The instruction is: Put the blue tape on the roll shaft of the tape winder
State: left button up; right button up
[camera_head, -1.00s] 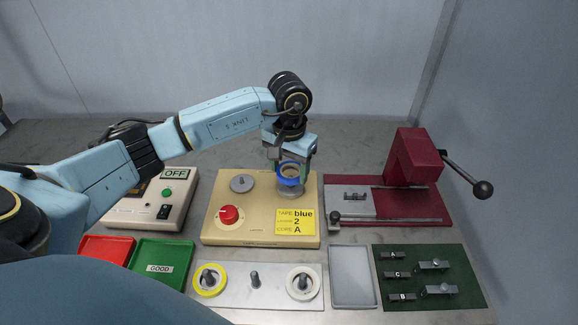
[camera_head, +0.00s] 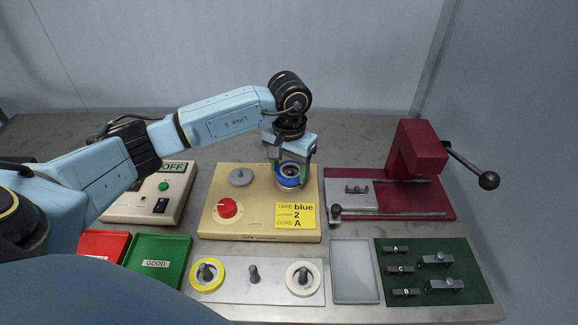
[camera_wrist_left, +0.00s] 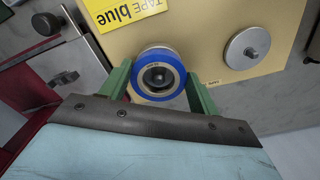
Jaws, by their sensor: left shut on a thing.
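The blue tape (camera_head: 289,183) is a ring held by my left gripper (camera_head: 291,175) over the right part of the beige tape winder (camera_head: 255,226). In the left wrist view the blue tape (camera_wrist_left: 140,85) sits between the two green fingers of the gripper (camera_wrist_left: 160,86), which are shut on its sides. The tip of the roll shaft (camera_wrist_left: 157,75) shows inside the tape's hole, so the tape is around or directly above it. I cannot tell whether the tape touches the base below. My right gripper is not in view.
A grey disc with a pin (camera_head: 241,177) and a red knob (camera_head: 228,208) are on the winder, beside a yellow label (camera_head: 295,217). Yellow (camera_head: 207,274) and white (camera_head: 303,278) rolls stand on pegs in front. A red press (camera_head: 415,155) stands at right.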

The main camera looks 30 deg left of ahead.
pick_arm(q)
jog(key=shift+f+b, duration=0.55)
jog(key=shift+f, duration=0.1)
jog(key=o, duration=1.1)
jog(key=shift+c, duration=0.2)
